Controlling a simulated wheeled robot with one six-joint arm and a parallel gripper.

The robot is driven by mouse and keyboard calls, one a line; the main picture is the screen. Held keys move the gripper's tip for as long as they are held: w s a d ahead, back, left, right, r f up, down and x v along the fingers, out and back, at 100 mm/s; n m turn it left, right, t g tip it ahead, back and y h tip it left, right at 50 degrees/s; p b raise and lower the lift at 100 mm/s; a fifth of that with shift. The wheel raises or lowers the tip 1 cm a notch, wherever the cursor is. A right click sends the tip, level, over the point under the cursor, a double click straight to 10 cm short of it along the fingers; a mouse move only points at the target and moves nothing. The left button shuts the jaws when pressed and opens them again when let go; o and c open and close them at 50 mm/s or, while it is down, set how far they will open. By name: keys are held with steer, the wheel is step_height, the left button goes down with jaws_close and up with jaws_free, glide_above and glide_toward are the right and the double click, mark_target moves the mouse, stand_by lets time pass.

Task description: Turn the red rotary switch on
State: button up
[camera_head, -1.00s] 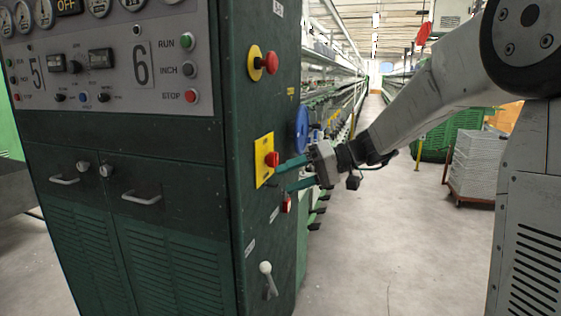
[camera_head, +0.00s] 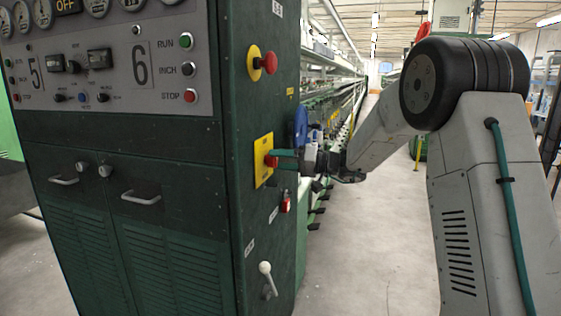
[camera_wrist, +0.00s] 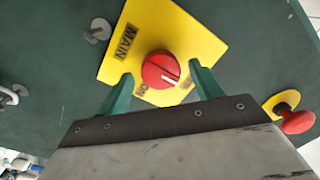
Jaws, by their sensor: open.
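The red rotary switch (camera_wrist: 160,70) sits on a yellow plate (camera_wrist: 186,28) marked MAIN and ON in the wrist view. A white line on the knob points toward the lower right there. In the head view the knob (camera_head: 271,160) and its plate (camera_head: 262,168) are on the side of the dark green cabinet. My gripper (camera_wrist: 164,82) is open, with one green finger on each side of the knob's lower part. I cannot tell whether the fingers touch it. In the head view my gripper (camera_head: 284,160) reaches the knob from the right.
A red mushroom button (camera_head: 270,63) on a yellow base is above the switch. A red padlock (camera_head: 285,202) and a white-knobbed lever (camera_head: 267,277) are below it. The cabinet front (camera_head: 130,185) has handles and buttons. An aisle floor (camera_head: 365,235) lies clear on the right.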

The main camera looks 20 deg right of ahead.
steer(key=shift+w+a, duration=0.1)
steer(key=shift+a, duration=0.05)
steer(key=c, duration=1)
